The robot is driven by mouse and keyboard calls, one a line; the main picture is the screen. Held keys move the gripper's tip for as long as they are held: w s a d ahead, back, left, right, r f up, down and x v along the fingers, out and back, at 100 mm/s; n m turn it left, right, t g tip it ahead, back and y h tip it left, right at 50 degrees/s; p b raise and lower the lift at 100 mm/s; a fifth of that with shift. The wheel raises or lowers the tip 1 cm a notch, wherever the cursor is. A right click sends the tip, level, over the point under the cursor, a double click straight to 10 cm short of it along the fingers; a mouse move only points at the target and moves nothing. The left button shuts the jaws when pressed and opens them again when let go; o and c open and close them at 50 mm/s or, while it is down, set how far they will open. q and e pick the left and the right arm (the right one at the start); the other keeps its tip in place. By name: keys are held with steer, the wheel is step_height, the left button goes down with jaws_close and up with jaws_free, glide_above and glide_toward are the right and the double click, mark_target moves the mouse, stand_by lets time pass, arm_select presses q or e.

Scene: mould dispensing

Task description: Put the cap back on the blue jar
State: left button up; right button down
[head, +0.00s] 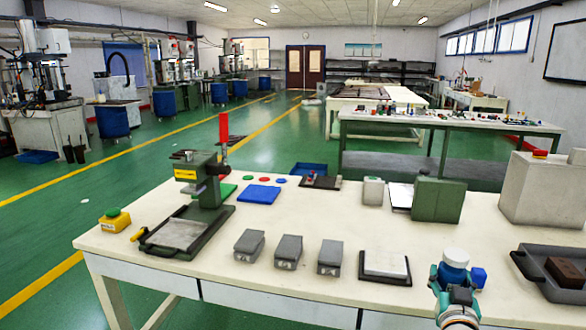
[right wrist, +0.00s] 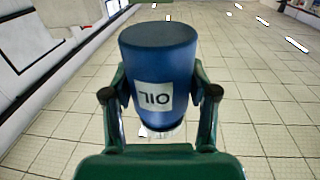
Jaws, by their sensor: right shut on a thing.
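My right gripper (head: 455,281) is shut on the blue jar (head: 455,257), at the right front edge of the table in the head view. In the right wrist view the blue jar (right wrist: 158,70) stands between the two fingers, with a white label reading upside-down OIL. Its far end is flat and dark blue; its near end is partly hidden by the gripper, with a pale patch there. A small blue block shape (head: 479,277) shows beside the right finger; I cannot tell what it is. Small flat discs, one of them blue (head: 281,181), lie at the table's back; I cannot tell whether one is the cap.
The white table (head: 215,282) carries a green press (head: 208,185), several grey blocks (head: 288,252), a tray with a pale slab (head: 386,266), a green box (head: 438,200) and a dark tray (head: 560,262) at right. The front strip is mostly clear.

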steer(key=s+a+f+n+y+p, duration=0.1)
steer(key=a+f+n+y+p, duration=0.35)
steer(key=f, duration=1.15)
steer(key=s+a+f+m+t+p, duration=0.1)
steer(key=s+a+f+p, duration=0.15)
steer(key=a, duration=0.45)
step_height(320, 180, up, 5)
steer(key=s+a+y, duration=0.1)
steer(key=a, duration=0.1)
steer(key=shift+a+r+y, duration=0.2)
steer(key=shift+y, duration=0.15)
steer(key=shift+n, duration=0.25)
steer(key=s+a+f+n+g+y, duration=0.1)
steer(key=s+a+n+g+y, duration=0.1)
steer(key=s+a+n+y, duration=0.2)
steer(key=s+a+n+g+y, duration=0.2)
steer(key=s+a+n+y, duration=0.2)
steer(key=a+y, duration=0.3)
steer(key=s+a, duration=0.1)
steer(key=a, duration=0.3)
steer(key=shift+a+f+y, duration=0.2)
steer(key=shift+f+y, duration=0.1)
steer(key=shift+f, duration=0.1)
